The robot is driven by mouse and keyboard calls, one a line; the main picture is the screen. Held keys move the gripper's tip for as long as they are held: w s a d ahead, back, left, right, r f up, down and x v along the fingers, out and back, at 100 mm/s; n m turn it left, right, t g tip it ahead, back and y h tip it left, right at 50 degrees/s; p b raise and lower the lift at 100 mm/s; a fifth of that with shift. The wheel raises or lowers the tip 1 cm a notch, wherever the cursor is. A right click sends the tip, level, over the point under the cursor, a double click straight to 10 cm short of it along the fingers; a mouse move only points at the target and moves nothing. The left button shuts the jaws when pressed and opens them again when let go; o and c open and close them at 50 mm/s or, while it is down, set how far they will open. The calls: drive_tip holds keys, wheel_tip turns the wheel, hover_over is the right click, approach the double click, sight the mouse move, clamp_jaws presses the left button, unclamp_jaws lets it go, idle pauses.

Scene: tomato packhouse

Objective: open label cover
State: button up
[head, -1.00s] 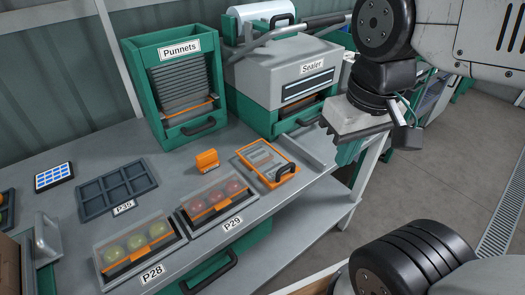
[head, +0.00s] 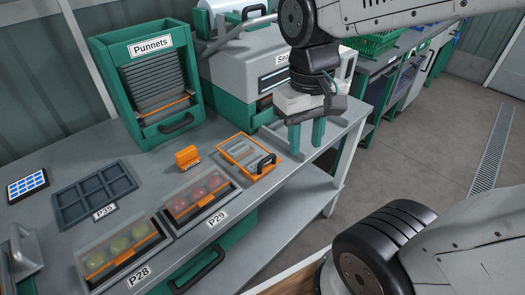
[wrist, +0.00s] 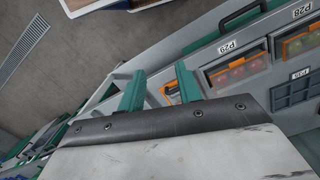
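The label cover (head: 238,146) is a clear lid in an orange frame over a shallow label box on the bench, right of the P29 punnet. It lies flat and looks shut.
A small orange block (head: 187,157) sits left of the label box. Punnets P28 (head: 118,250) and P29 (head: 203,195) stand in front. The sealer (head: 235,75) and punnet rack (head: 150,85) stand behind. The aisle floor at right is clear.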

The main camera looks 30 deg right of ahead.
drive_tip(key=w+f+m+g, duration=0.1)
drive_tip(key=w+f+m, duration=0.3)
drive_tip(key=w+m, duration=0.35)
drive_tip(key=w+f+m, duration=0.5)
drive_tip(key=w+m, duration=0.2)
drive_tip(key=w, duration=0.1)
drive_tip(key=shift+h, duration=0.3)
drive_tip(key=f, duration=0.4)
drive_tip(key=s+f, duration=0.1)
drive_tip(key=f, duration=0.1)
drive_tip(key=shift+a+f, duration=0.2)
drive_tip(key=shift+f, duration=0.15)
clamp_jaws()
